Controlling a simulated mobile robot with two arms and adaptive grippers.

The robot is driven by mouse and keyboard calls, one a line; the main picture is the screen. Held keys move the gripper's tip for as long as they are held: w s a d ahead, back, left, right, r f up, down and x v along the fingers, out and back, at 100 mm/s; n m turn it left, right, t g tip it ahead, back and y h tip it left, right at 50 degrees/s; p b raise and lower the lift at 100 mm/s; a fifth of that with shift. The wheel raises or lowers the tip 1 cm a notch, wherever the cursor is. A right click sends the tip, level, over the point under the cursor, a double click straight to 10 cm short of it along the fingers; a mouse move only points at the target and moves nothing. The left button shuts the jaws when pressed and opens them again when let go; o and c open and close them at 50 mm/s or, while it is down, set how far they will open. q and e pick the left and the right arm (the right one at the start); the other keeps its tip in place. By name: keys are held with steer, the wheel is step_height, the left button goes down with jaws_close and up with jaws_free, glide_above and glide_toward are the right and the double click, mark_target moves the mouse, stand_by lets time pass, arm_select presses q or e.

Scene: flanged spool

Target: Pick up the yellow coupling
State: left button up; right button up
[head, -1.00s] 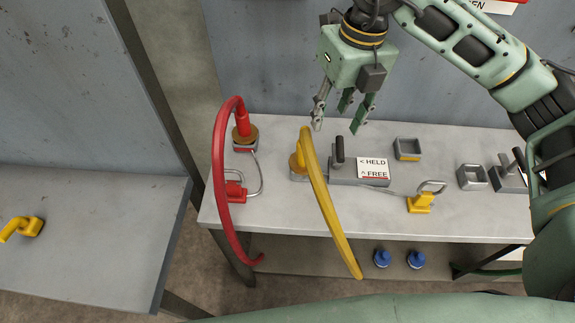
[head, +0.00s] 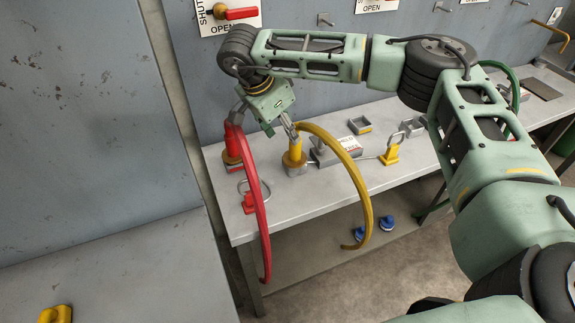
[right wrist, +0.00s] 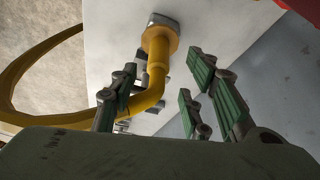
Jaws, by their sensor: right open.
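The yellow coupling (head: 295,152) stands upright on a grey and brown base on the bench, with a yellow hose arching from its top to the right and down past the bench edge. My right gripper (head: 280,129) is open at the top of the coupling, close to where the hose begins. In the right wrist view the coupling (right wrist: 158,58) shows beyond the open fingers (right wrist: 160,85), its bent top between them and nearer the left finger. I cannot tell whether a finger touches it. My left gripper is not in view.
A red coupling (head: 232,148) with a red hose (head: 262,220) stands just left of the gripper. A grey lever block (head: 335,152), a yellow padlock-like piece (head: 390,154) and a square holder (head: 359,126) are to the right. The wall rises close behind the bench (head: 330,190).

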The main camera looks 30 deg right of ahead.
mark_target(296, 147)
steer(key=x, duration=0.2)
steer(key=p+x, duration=0.1)
steer(key=x, duration=0.2)
steer(key=p+x, duration=0.1)
steer(key=x, duration=0.1)
steer(key=shift+s+d+f, duration=0.15)
steer(key=shift+s+d, duration=0.1)
steer(key=shift+w+d+f, duration=0.1)
steer(key=shift+d+f, duration=0.05)
steer(key=shift+f, duration=0.2)
steer(key=shift+c, duration=0.3)
jaws_close()
steer(key=shift+r, duration=0.1)
